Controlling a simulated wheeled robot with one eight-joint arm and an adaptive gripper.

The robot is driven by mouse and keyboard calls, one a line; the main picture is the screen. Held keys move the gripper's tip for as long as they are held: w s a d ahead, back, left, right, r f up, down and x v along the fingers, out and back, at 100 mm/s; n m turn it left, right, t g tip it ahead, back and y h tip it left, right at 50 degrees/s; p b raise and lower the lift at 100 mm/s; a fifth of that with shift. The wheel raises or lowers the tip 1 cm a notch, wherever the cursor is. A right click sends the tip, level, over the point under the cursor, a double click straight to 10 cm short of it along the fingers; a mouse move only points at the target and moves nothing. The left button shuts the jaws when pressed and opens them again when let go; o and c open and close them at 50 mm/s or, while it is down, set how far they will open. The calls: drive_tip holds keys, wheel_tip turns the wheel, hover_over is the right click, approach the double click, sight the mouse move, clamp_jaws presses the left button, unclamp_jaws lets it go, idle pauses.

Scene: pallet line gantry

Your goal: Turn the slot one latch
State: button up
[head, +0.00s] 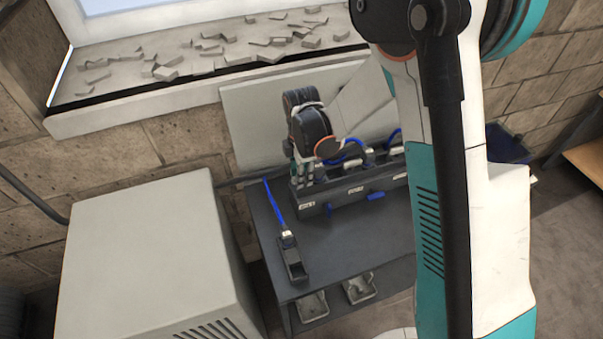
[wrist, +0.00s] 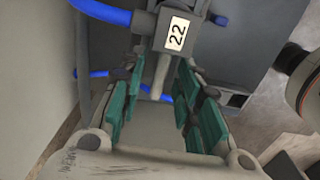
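The dark slot block (head: 340,203) stands at the back of the bench. A small label (head: 307,205) is at its left end. A blue latch (head: 328,210) beside that label looks upright. A second blue latch (head: 376,196) further right lies about level. My gripper (head: 303,172) points down over the block's left end. In the wrist view its green-padded fingers (wrist: 160,85) are apart, with a grey plug (wrist: 176,32) marked 22 and its stem beyond and between them. I cannot tell whether they touch it. A small blue part (wrist: 220,20) shows at the upper right.
A black connector (head: 292,262) with a blue cable lies on the dark bench (head: 350,250). A pale cabinet (head: 140,255) stands left of the bench. A windowsill (head: 150,100) with rubble is behind. Trays (head: 312,306) sit below. My arm hides the block's right end.

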clamp_jaws()
drive_tip(key=shift+m, duration=0.3)
drive_tip(key=m+b, duration=0.2)
drive_tip(key=shift+m, duration=0.4)
drive_tip(key=m+b, duration=0.1)
drive_tip(key=m, duration=0.2)
drive_tip(key=shift+m+b, duration=0.35)
drive_tip(key=shift+m, duration=0.05)
drive_tip(key=m+b, duration=0.1)
drive_tip(key=m, duration=0.4)
drive_tip(key=shift+b, duration=0.4)
drive_tip(key=m+b, duration=0.1)
drive_tip(key=m, duration=0.4)
drive_tip(key=shift+m, duration=0.3)
